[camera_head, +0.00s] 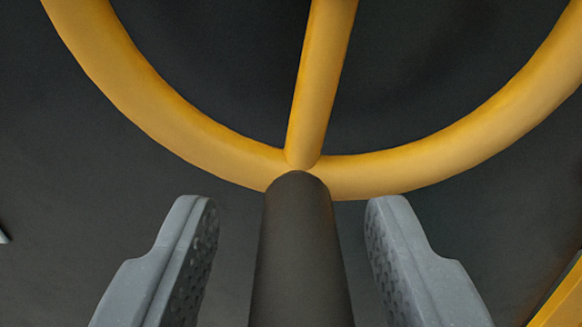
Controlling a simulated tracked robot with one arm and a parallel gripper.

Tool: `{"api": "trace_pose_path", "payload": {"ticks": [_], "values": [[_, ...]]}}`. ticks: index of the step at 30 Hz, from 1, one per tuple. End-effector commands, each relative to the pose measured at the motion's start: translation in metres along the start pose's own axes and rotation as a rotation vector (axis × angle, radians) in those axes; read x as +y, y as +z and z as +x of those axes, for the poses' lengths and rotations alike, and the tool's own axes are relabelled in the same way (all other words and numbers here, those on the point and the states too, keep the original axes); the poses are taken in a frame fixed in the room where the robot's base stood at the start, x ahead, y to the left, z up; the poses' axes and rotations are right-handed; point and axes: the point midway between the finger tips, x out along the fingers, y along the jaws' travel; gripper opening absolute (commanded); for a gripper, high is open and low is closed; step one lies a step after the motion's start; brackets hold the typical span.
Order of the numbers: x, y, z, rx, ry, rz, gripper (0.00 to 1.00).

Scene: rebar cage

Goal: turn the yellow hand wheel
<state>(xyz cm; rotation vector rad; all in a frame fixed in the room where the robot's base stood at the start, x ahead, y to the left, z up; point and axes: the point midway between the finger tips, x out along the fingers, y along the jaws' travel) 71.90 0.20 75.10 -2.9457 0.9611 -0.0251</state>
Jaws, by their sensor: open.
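The yellow hand wheel (210,141) fills the upper part of the head camera view. I see the lower arc of its rim and one spoke (320,75) that runs up from the rim; its hub and top are out of frame. A dark grey round bar (298,255) stands between my fingers, and its tip meets the rim in the picture at the foot of the spoke. I cannot tell whether it is a handle fixed to the wheel. My gripper (290,215) is open, one grey finger on each side of the bar with gaps between.
A dark flat surface (70,180) lies behind the wheel. A yellow edge (562,300) shows at the lower right corner, and a small pale piece (3,237) at the left edge. The space beside both fingers looks clear.

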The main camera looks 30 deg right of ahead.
Motion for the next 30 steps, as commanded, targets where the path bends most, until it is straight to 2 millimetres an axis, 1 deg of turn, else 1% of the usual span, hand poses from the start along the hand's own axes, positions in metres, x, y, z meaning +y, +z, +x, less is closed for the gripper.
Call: {"api": "trace_pose_path", "payload": {"ticks": [1, 4, 12, 13, 14, 15, 17, 18, 26, 30], "values": [[0.001, 0.000, 0.004, 0.001, 0.002, 0.001, 0.43], [0.001, 0.000, 0.008, 0.000, 0.002, 0.001, 0.43], [0.000, 0.000, 0.009, -0.002, 0.000, 0.000, 0.43], [0.000, 0.000, 0.009, -0.002, 0.000, 0.000, 0.38], [0.000, 0.000, 0.009, -0.002, 0.000, 0.000, 0.29], [0.000, 0.000, 0.009, -0.002, 0.000, 0.000, 0.18], [0.000, 0.000, 0.009, -0.002, 0.000, 0.000, 0.01], [0.000, 0.000, 0.009, -0.002, 0.000, 0.000, 0.00], [0.003, 0.000, 0.011, -0.001, 0.007, 0.014, 0.00], [0.011, -0.001, 0.020, 0.000, 0.027, 0.056, 0.00]]}}
